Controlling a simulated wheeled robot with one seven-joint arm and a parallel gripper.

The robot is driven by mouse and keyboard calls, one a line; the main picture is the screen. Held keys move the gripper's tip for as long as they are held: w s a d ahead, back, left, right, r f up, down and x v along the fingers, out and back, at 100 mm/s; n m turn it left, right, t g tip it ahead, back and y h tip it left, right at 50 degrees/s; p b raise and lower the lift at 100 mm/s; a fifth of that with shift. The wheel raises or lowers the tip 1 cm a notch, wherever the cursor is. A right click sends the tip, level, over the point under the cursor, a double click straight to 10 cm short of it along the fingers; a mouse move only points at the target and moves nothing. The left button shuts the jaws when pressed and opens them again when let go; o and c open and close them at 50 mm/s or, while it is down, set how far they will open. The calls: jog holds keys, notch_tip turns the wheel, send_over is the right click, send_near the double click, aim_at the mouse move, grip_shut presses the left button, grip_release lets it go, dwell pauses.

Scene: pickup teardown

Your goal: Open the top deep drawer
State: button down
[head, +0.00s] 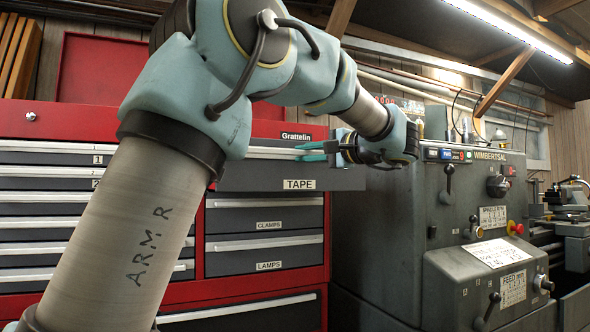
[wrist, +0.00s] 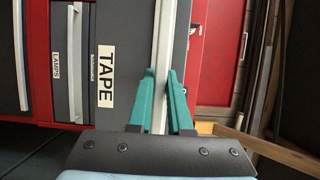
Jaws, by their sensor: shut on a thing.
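The top deep drawer, labelled TAPE (head: 248,178), is in the red and grey tool cabinet in the head view. Its grey front stands out from the cabinet and overlaps the cabinet's right edge, so it is pulled partly open. A pale handle strip (head: 268,151) runs along its top edge. My gripper (head: 312,151) is at the right part of this strip, with its teal fingers pointing left. In the wrist view, the fingers (wrist: 161,85) are shut on the handle strip (wrist: 165,35), one on each side. The drawer's inside is hidden.
A large grey lathe (head: 385,220) stands close on the right of the cabinet. My arm hides part of the left drawers (head: 50,200).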

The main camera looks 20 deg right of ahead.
jog(key=shift+s+d, duration=0.15)
jog(key=shift+s, duration=1)
jog(key=c, duration=0.8)
grip_release()
jog(key=shift+c, duration=0.2)
jog(key=v, duration=1)
jog(key=shift+s+d+b, duration=0.2)
jog(key=shift+s+b, duration=0.15)
jog(key=shift+b, duration=0.05)
